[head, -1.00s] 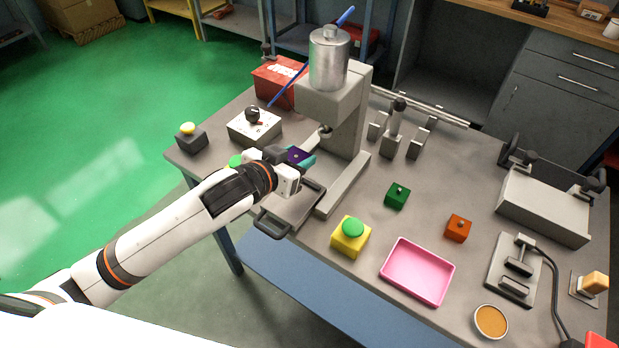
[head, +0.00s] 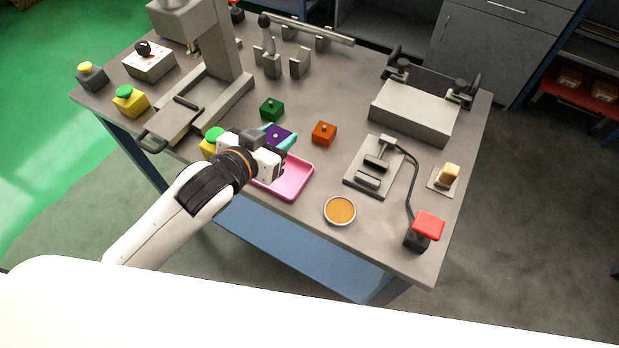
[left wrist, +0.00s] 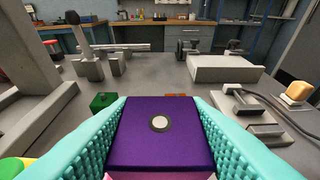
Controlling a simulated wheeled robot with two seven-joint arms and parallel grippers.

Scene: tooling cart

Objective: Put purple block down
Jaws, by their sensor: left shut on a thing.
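The purple block (head: 278,137) is held between the teal fingers of my left gripper (head: 277,138). In the left wrist view the purple block (left wrist: 155,135) fills the space between the two fingers, its top face with a pale round spot showing. In the head view the gripper and block appear over or just behind the far edge of the pink tray (head: 290,180). Whether the block touches anything below cannot be told. My right gripper is not in view.
A green block (head: 272,109) and an orange block (head: 323,133) stand close by. A yellow box with a green button (head: 212,140) is partly behind my gripper. A round orange-filled dish (head: 340,211) and a clamp fixture (head: 374,165) lie to the right.

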